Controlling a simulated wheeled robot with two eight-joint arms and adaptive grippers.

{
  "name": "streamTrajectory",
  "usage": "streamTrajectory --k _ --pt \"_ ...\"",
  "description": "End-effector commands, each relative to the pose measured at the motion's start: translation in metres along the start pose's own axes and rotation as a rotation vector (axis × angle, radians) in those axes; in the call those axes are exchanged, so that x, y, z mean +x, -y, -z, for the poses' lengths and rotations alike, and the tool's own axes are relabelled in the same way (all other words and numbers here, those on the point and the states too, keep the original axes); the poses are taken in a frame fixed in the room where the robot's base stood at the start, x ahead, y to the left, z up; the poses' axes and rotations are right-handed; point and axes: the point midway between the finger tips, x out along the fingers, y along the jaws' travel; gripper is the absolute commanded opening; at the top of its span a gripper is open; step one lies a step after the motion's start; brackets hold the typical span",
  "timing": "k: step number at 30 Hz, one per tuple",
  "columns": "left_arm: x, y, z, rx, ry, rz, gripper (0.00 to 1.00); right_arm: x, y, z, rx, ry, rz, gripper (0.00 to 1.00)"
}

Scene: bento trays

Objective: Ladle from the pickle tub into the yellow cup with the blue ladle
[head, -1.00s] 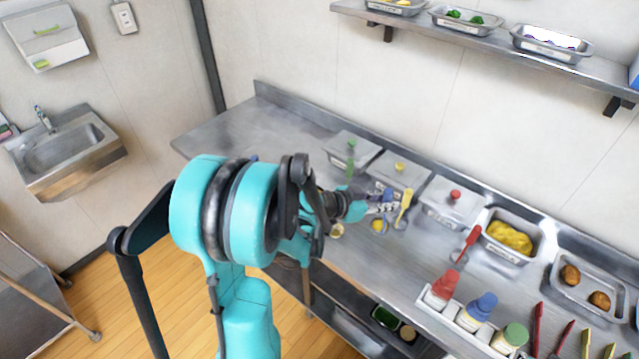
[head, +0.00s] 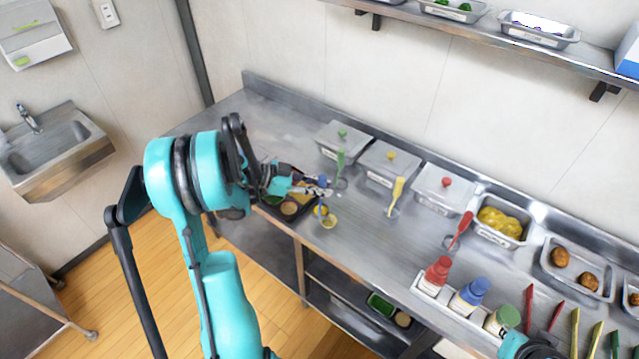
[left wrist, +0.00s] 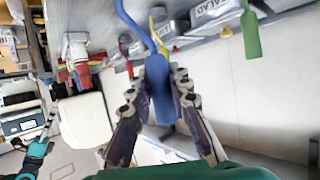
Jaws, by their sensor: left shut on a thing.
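My left gripper (head: 316,190) is shut on the handle of the blue ladle (head: 322,181). In the left wrist view the blue ladle (left wrist: 160,92) sits between both fingers. Its bowl (head: 329,222) hangs low, looks yellow inside, and is by the front edge of a dark bento tray (head: 268,208). A small yellow cup (head: 320,211) shows at the tray's right end, close beside the bowl; whether they touch is unclear. An open tub of yellow food (head: 500,224) stands at the back right; its label is unreadable. My right gripper (head: 540,350) is partly in view at the bottom edge.
Three lidded tubs (head: 391,163) line the back wall, with green (head: 341,165), yellow (head: 396,195) and red (head: 461,230) ladles before them. Squeeze bottles (head: 468,297) stand front right.

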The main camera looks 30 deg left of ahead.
Motion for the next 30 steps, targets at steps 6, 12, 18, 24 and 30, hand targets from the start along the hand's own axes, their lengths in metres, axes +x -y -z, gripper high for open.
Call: streamTrajectory --k 6,12,18,24,30 --pt "0.012 -0.005 0.012 0.032 0.120 0.009 0.00 -0.025 0.000 0.018 0.000 -0.001 0.000 0.00" --pt "0.026 -0.009 0.013 0.062 0.239 0.021 0.00 -0.040 0.000 0.029 0.000 -0.001 0.000 0.00" --pt "0.041 -0.013 0.016 0.095 0.367 0.032 0.00 -0.055 0.000 0.040 0.000 -0.001 0.000 0.00" --pt "0.059 -0.017 0.012 0.132 0.506 0.047 0.00 -0.065 0.000 0.048 0.000 -0.001 0.000 0.00" --pt "0.078 -0.021 0.007 0.168 0.648 0.061 0.00 -0.073 0.000 0.053 0.000 -0.001 0.000 0.00"
